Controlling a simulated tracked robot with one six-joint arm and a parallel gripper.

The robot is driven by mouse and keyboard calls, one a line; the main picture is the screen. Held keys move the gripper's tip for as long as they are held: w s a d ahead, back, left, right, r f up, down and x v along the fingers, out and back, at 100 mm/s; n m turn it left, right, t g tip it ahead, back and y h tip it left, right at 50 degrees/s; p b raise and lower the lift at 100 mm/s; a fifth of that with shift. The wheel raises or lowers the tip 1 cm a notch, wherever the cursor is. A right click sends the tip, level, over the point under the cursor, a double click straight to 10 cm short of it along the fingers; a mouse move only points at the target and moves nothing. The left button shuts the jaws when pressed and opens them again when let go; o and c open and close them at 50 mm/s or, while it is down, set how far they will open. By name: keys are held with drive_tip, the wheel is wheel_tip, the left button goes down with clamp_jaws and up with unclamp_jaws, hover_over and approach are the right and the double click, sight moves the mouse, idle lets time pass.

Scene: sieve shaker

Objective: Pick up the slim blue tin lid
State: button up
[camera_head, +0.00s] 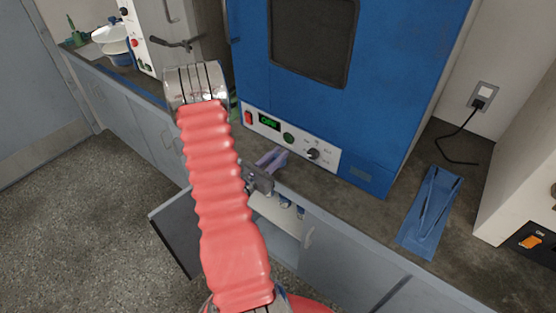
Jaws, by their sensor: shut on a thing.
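My gripper (270,160) shows small beyond the end of my red-sleeved arm, in front of the blue cabinet-like machine and above the counter's front edge. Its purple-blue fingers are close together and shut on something. The thing between them is too small and too much covered to make out. I cannot pick out the slim blue tin lid with certainty anywhere in this view.
The blue machine (345,105) stands on the dark counter (350,195). Below, a cupboard door (176,240) hangs open, with small blue-topped items (285,203) inside. White bowls (112,40) stand at far left.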

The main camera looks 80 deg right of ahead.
sight(277, 155)
clamp_jaws()
drive_tip(key=shift+r, duration=5)
